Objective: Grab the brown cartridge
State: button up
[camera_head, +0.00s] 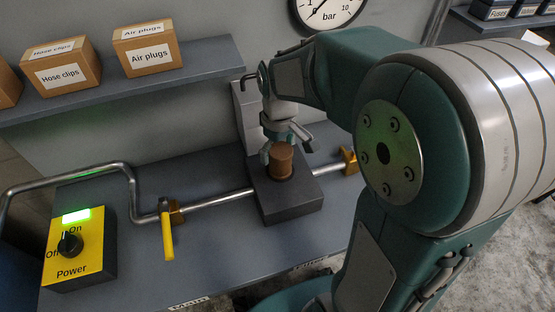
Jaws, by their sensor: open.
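The brown cartridge (281,160) stands upright in the top of a dark block (287,205) on the workbench. My gripper (285,147) is open and right above the cartridge, pointing down. One finger shows at the cartridge's left side and another reaches out to the right near its top. I cannot tell whether the fingers touch it. The cartridge's lower end is hidden in the block.
A metal pipe (225,199) runs into the block from the left, with a yellow valve handle (167,236). A yellow power box (75,247) stands at the bench's left. A shelf (200,68) with cardboard boxes (147,49) hangs behind. The front bench is mostly clear.

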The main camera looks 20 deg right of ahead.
jog(key=shift+d+f, duration=0.2)
jog(key=shift+f, duration=0.6)
jog(key=shift+d+f, duration=0.2)
jog(key=shift+f, duration=0.55)
jog(key=shift+a, duration=0.2)
jog(key=c, duration=1)
jog(key=shift+o, duration=0.2)
jog(key=shift+r, duration=0.15)
